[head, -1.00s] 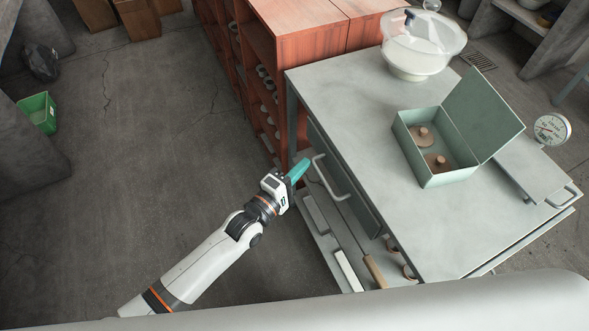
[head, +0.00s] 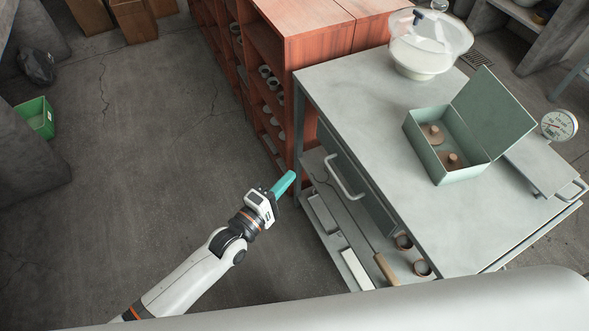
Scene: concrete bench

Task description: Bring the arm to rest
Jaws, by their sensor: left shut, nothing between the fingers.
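My left arm comes in from the lower left of the head view. Its gripper (head: 284,184) has teal fingers that are shut with nothing between them. It hangs over the floor, just left of the bench (head: 350,87), apart from the drawer handle (head: 345,178). My right gripper is not in view.
On the bench stand an open green box (head: 465,176) with wooden knobbed pieces, and a clear-lidded bowl (head: 428,50). A dial gauge (head: 559,125) is at the right. A red-brown shelf (head: 312,42) stands behind. The floor (head: 130,170) at left is clear around the arm.

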